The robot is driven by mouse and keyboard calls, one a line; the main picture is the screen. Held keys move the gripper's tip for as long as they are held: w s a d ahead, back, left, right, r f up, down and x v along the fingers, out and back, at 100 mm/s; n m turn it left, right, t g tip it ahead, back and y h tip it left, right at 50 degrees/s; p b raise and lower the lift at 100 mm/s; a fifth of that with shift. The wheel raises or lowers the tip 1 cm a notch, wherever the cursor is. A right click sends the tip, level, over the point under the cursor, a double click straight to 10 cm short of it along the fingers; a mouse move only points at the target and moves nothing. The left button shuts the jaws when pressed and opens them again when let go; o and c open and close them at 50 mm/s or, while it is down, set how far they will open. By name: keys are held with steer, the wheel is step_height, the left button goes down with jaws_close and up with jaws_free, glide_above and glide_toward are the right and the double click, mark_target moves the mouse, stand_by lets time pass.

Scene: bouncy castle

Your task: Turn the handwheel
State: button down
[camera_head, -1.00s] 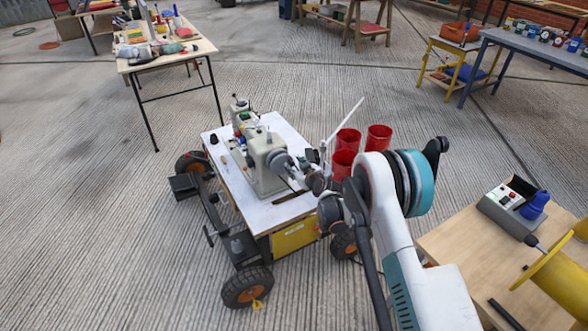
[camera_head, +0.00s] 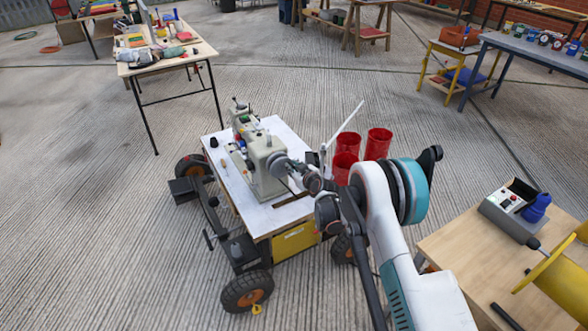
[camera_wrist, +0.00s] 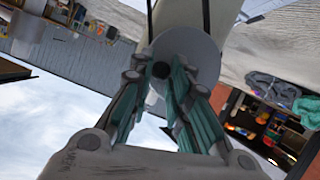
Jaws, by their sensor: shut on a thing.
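A cream sewing machine (camera_head: 262,165) stands on a white-topped wheeled cart (camera_head: 225,185). Its round grey handwheel (camera_head: 279,164) is at the end facing my arm. My gripper (camera_head: 296,176) is at that end, partly hidden by my own wrist in the head view. In the wrist view the handwheel (camera_wrist: 192,48) is a pale grey disc with a dark centre hole. My gripper (camera_wrist: 160,92) has its teal-padded fingers on either side of the lower part of the disc, shut on it. The exact contact at the fingertips is partly hidden.
Red cups (camera_head: 377,143) stand behind my wrist. A wooden table (camera_head: 450,240) with a grey control box (camera_head: 512,207) and a yellow spool (camera_head: 560,275) is at the right. A cluttered table (camera_head: 190,50) is at the back left. Open concrete floor lies left of the cart.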

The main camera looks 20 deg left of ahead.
mark_target(283, 162)
steer(key=shift+s+a+r+n+t+h, duration=0.15)
steer(key=shift+s+a+n+t+h, duration=0.25)
steer(key=shift+n+t, duration=0.75)
steer(key=shift+s+a+r+n+t+h, duration=0.2)
steer(key=shift+s+a+n+t, duration=0.35)
steer(key=shift+n, duration=1.25)
steer(key=shift+s+a+r+n+t+h, duration=0.1)
steer(key=shift+s+a+n+t+h, duration=0.45)
steer(key=shift+n, duration=0.9)
steer(key=shift+d+t+y, duration=0.2)
steer(key=shift+t+y, duration=0.05)
steer(key=shift+t, duration=0.1)
steer(key=c, duration=1.5)
jaws_free()
